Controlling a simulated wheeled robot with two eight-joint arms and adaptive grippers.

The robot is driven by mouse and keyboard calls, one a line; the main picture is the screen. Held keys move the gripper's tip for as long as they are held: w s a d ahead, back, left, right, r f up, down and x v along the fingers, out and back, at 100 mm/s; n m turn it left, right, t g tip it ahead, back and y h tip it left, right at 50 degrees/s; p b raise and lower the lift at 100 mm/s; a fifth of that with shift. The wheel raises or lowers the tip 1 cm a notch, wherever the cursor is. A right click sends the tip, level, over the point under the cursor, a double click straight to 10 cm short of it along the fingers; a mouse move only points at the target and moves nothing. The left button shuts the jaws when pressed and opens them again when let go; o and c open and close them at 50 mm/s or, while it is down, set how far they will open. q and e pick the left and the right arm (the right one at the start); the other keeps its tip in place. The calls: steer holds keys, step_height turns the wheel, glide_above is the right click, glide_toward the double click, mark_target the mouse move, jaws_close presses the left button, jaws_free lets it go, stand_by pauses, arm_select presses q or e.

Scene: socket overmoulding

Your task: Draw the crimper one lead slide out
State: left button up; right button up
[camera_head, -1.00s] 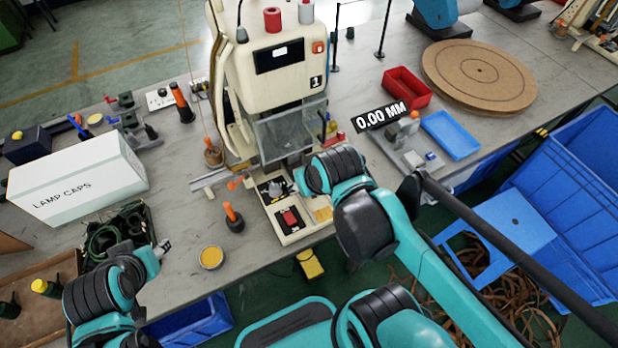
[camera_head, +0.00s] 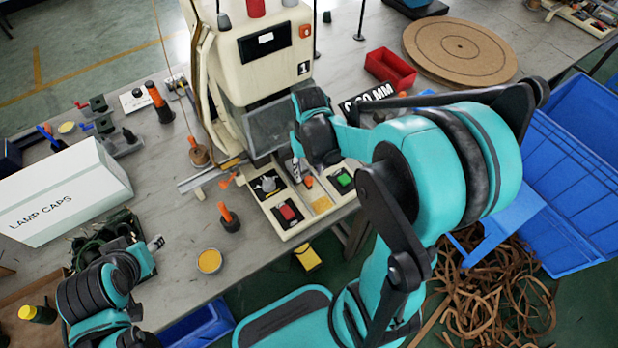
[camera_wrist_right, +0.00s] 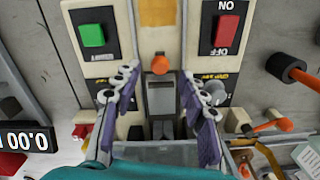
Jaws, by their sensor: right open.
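Crimper one (camera_head: 262,50) is the cream machine marked 1, standing at the bench's middle. An orange knob (camera_head: 308,181) shows low on its front; in the wrist view the knob (camera_wrist_right: 160,65) tops a grey slide-like block (camera_wrist_right: 161,97), which I take for the lead slide. My right gripper (camera_wrist_right: 160,76) is open, one finger on each side of the knob and block, with gaps visible; contact cannot be seen. In the head view the right wrist hides part of the machine's front. My left gripper (camera_head: 156,243) is low at the left, apart from the crimper; its jaw gap is unclear.
The control panel has a green button (camera_head: 343,179) and a red switch (camera_head: 287,213). An orange-handled tool (camera_head: 229,217) and a yellow-topped tin (camera_head: 209,261) stand to the left. A lamp caps box (camera_head: 68,190) is farther left. A red bin (camera_head: 391,69) stands behind my right arm.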

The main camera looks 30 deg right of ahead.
mark_target(309, 178)
step_height(309, 178, down, 3)
steer(key=shift+f+b, duration=0.2)
steer(key=shift+b, duration=0.4)
jaws_close()
steer(key=s+p, duration=0.1)
steer(key=s, duration=0.9)
steer(key=shift+s+d+p, duration=0.2)
steer(key=shift+d+p, duration=0.1)
steer(key=shift+d, duration=0.1)
